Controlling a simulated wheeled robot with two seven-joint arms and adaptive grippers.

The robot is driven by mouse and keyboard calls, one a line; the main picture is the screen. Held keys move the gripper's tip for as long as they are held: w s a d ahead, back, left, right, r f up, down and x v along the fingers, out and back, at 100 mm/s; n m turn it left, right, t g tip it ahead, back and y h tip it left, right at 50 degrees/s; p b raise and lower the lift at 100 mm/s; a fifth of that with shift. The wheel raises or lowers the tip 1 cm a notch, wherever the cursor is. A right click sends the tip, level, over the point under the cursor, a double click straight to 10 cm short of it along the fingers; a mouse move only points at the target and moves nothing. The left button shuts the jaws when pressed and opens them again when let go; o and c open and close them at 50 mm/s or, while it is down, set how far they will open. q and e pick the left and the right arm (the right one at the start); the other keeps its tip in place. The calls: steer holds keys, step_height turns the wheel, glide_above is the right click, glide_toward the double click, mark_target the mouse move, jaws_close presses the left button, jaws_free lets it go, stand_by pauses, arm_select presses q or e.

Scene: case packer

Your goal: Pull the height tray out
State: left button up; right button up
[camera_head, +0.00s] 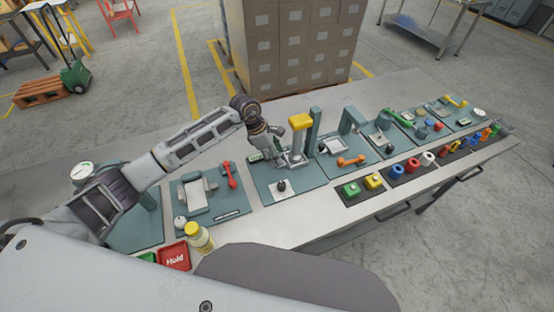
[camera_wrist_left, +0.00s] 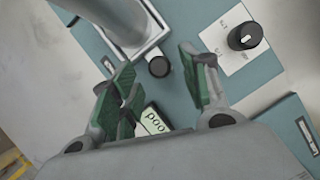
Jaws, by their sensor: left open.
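A grey column with a yellow top (camera_head: 300,121) stands on a teal board in the middle of the bench. A pale square tray-like frame (camera_head: 299,163) is around its foot; this may be the height tray, but I see no label on it. In the left wrist view the frame (camera_wrist_left: 150,42) has a round black knob (camera_wrist_left: 159,67) at its corner. My left gripper (camera_head: 278,150) is beside the column, to its left. Its green-padded fingers (camera_wrist_left: 158,82) are open and apart, with the knob between and beyond their tips. My right gripper is not in view.
A black dial (camera_head: 281,186) sits on a white plate in front of the column; the plate also shows in the left wrist view (camera_wrist_left: 232,58). A lettered sign (camera_wrist_left: 152,122) is partly hidden by a finger. Coloured parts (camera_head: 374,181) and a yellow-capped bottle (camera_head: 200,238) stand along the front.

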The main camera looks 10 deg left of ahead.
arm_select(q)
steer(key=shift+b+x, duration=0.35)
steer(key=shift+x, duration=0.65)
jaws_close()
